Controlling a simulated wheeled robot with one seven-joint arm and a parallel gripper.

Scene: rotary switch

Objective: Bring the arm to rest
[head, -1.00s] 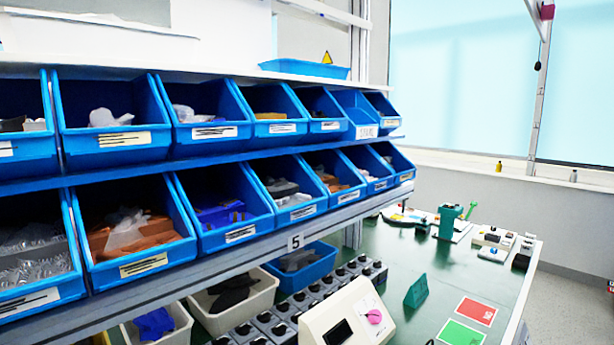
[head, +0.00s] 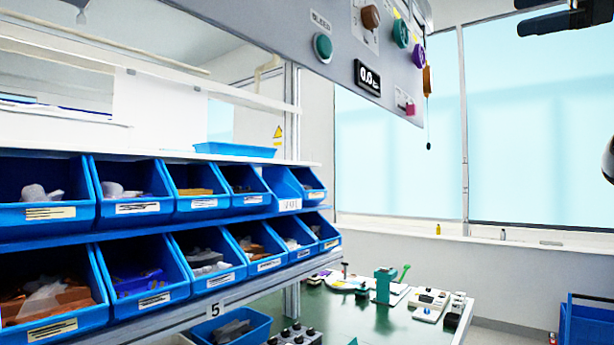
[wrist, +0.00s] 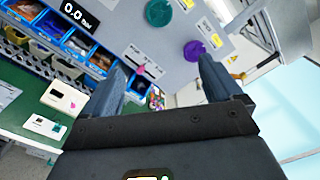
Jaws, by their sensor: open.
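My gripper (wrist: 163,72) shows in the wrist view with its two dark fingers spread apart and nothing between them. In the head view dark finger-like parts of my gripper (head: 540,22) reach in from the top right corner, in the air and apart from the panel. The grey overhead control panel (head: 345,42) carries a brown knob (head: 371,17), green-teal knobs (head: 322,47), a purple knob (head: 418,55), a pink switch (head: 408,108) and a display (head: 367,77). In the wrist view the purple knob (wrist: 158,12) and a teal knob (wrist: 193,50) lie beyond the fingers.
Two rows of blue bins (head: 140,205) stand at the left. A green table (head: 375,318) below bears a teal stand (head: 384,285) and small devices. A blue crate (head: 590,322) is at the lower right. Open air lies before the window (head: 400,150).

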